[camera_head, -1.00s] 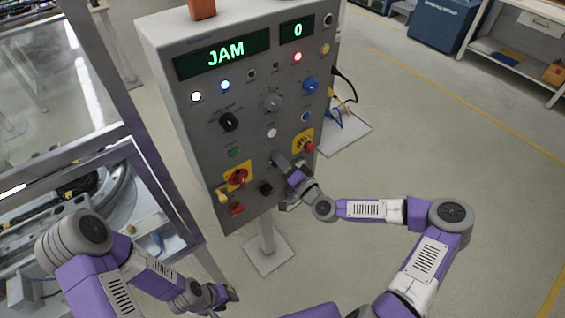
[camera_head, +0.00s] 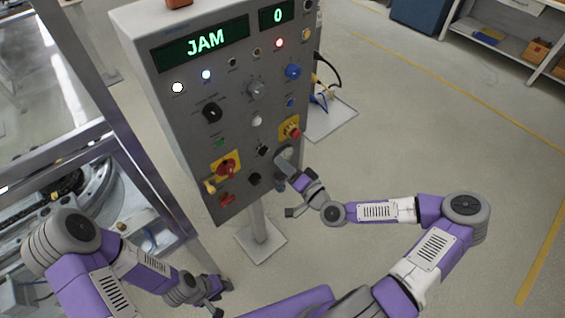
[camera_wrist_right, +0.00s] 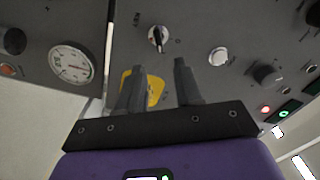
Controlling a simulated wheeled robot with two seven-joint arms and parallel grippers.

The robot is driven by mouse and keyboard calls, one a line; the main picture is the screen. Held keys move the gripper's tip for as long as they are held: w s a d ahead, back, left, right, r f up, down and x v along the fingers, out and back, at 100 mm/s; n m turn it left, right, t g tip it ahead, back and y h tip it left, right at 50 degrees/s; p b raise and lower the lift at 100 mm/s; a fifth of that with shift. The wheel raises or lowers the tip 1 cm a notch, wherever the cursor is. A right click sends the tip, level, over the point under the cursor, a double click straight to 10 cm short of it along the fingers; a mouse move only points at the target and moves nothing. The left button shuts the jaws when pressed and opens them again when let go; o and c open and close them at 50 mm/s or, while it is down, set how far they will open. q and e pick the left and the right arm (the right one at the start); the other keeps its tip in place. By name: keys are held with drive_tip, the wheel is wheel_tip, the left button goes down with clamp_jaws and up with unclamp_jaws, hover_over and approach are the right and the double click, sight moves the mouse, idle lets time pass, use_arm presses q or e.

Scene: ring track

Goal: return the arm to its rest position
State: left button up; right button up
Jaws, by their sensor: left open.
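My right arm reaches in from the right in the head view. Its gripper (camera_head: 287,188) is in front of the lower right part of a grey control panel (camera_head: 185,112), fingers apart. In the right wrist view the two fingers (camera_wrist_right: 159,78) stand apart with nothing between them, the panel (camera_wrist_right: 190,25) behind. I cannot tell the exact gap to the panel. My left gripper (camera_head: 217,298) is low in the head view, below the panel's lower edge, open and empty. Its arm comes in from the lower left.
The panel has lit displays, lamps, knobs and a red emergency button (camera_head: 293,133), on a post with a floor plate (camera_head: 261,243). A metal-framed glazed enclosure (camera_head: 105,150) stands at left, close to my left arm. Floor (camera_head: 430,130) at right is clear; shelving (camera_head: 515,35) stands beyond.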

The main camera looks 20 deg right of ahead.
idle(0.3)
drive_tip(key=s+a+f+n+g+y, duration=0.1)
drive_tip(key=s+a+f+n+g, duration=0.1)
drive_tip(key=s+a+f+g, duration=0.35)
drive_tip(key=s+a+f+n+g+y, duration=0.1)
drive_tip(key=s+a+f+g, duration=0.15)
drive_tip(key=a+f, duration=0.5)
drive_tip(key=s+d+f+n+g+h, duration=0.2)
drive_tip(key=s+d+f+g+h, duration=0.1)
drive_tip(key=s+f+g, duration=0.5)
drive_tip(key=s+f+h, duration=0.1)
drive_tip(key=s+f, duration=0.2)
drive_tip(key=s, duration=0.2)
drive_tip(key=shift+s+d+f, duration=0.2)
drive_tip(key=shift+s, duration=0.2)
drive_tip(key=shift+n, duration=0.3)
